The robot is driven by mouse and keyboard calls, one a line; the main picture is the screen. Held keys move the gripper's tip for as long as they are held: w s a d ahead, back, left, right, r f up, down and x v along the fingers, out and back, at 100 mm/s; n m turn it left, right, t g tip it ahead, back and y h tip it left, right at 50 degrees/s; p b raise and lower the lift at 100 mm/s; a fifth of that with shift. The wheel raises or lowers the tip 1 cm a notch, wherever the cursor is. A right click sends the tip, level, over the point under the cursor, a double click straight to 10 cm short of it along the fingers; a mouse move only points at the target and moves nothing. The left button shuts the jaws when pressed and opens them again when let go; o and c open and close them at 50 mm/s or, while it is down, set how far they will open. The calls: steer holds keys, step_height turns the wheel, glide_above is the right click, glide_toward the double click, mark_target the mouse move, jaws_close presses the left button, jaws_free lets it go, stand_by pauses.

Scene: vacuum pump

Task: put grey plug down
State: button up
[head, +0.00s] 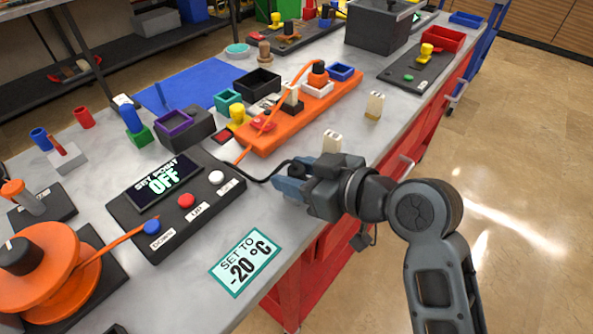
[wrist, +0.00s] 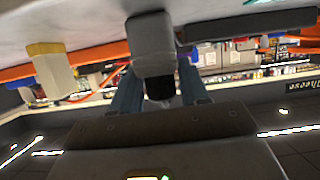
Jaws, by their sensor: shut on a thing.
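My gripper (head: 285,187) is low at the bench's right edge, to the right of the dark controller. In the wrist view its two blue-grey fingers (wrist: 158,98) are shut on the grey plug (wrist: 152,48), a blocky body with a black end between the fingers. In the head view only a dark bit of the plug (head: 297,168) shows by the fingers. A black cable leads to it from the controller side. I cannot tell whether the plug touches the bench top.
A cream plug (head: 332,141) stands just behind my gripper, and another (head: 374,107) farther back. The orange power strip (head: 258,146) lies behind to the left.

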steer(key=shift+f, duration=0.2)
steer(key=o, duration=1.1)
steer(key=shift+r, duration=0.1)
steer(key=shift+r, duration=0.2)
steer(key=b+v, duration=0.1)
steer(key=v, duration=1.1)
steer(key=shift+f, duration=0.1)
